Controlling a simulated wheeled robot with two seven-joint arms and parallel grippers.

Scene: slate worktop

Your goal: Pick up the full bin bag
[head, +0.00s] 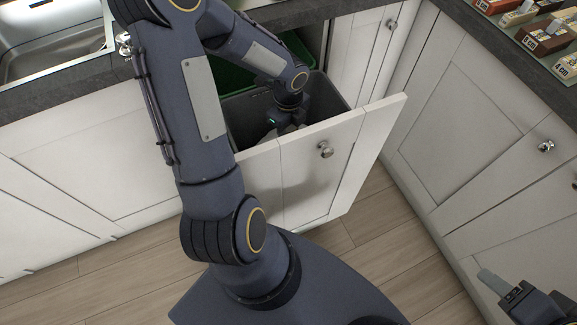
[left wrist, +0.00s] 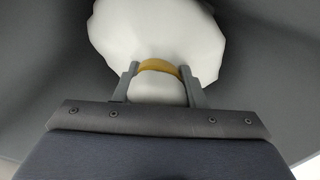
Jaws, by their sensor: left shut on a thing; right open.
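The full bin bag (left wrist: 155,35) is white, with a yellow-brown tie (left wrist: 158,67) around its neck. It fills the upper middle of the left wrist view, inside the grey bin (head: 325,92). My left gripper (left wrist: 160,86) is shut on the bag's neck, one finger on each side, at the tie. In the head view my left arm reaches down into the bin in the pulled-out drawer (head: 318,150), and its fingertips are mostly hidden. Only a pale bit of the bag shows there. My right gripper (head: 498,286) is open and empty at the lower right.
A green bin (head: 231,78) stands behind the grey one in the drawer. A sink (head: 50,50) is at the upper left. Labelled blocks (head: 545,38) stand on the right worktop (head: 500,45). White cabinets line both sides, and the wooden floor (head: 385,235) is clear.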

